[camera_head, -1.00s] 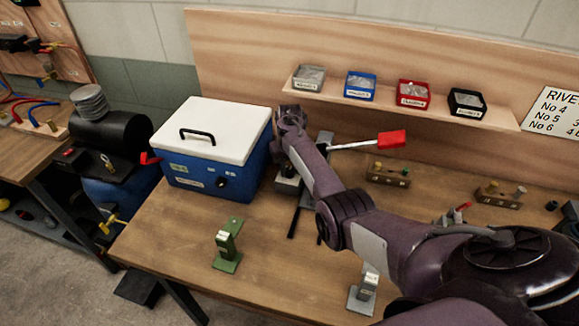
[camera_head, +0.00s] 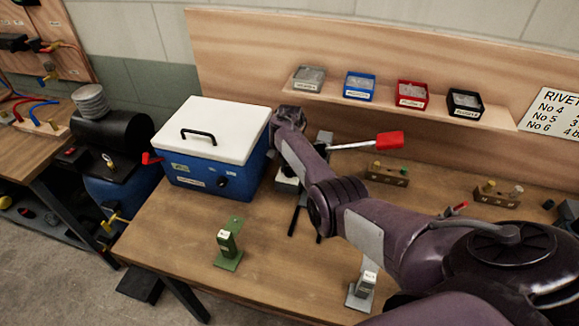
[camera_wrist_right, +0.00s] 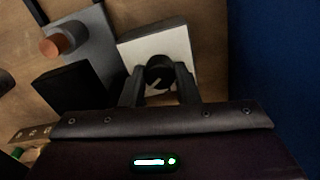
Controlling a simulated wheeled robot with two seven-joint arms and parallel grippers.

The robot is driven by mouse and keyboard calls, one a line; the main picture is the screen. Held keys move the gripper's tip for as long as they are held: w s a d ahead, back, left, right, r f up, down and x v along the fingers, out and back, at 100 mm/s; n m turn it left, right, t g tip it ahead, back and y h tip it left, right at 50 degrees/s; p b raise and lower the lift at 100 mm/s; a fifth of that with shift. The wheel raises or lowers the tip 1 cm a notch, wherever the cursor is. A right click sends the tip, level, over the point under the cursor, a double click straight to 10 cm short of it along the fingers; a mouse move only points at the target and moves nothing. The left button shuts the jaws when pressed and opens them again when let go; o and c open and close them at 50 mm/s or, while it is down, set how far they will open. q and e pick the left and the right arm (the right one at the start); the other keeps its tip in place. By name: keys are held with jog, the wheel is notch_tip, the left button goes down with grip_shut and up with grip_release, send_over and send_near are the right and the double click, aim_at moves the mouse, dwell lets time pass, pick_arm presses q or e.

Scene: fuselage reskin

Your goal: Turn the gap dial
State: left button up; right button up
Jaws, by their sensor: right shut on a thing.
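The gap dial (camera_wrist_right: 158,70) is a round black knob with a pale pointer line. It sits on a white-faced block (camera_wrist_right: 181,47) in the right wrist view. My right gripper (camera_wrist_right: 160,86) has one finger on each side of the dial and is shut on it. In the head view the white block (camera_head: 288,185) shows only partly beside the blue cooler box, and my right arm hides the dial and fingertips. A grey fixture with a red-handled lever (camera_head: 375,140) stands just right of the block. My left gripper is not in view.
The blue box with a white lid (camera_head: 215,145) stands close to the left of my right wrist. A green stand (camera_head: 229,245) and a grey stand (camera_head: 363,287) are nearer the front. A shelf (camera_head: 425,106) with small bins runs behind. Bench between the stands is clear.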

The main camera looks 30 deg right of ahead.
jog(key=shift+m, duration=0.6)
jog(key=o, duration=1)
jog(key=shift+c, duration=0.2)
notch_tip(320, 180, up, 8)
jog(key=shift+f, duration=0.1)
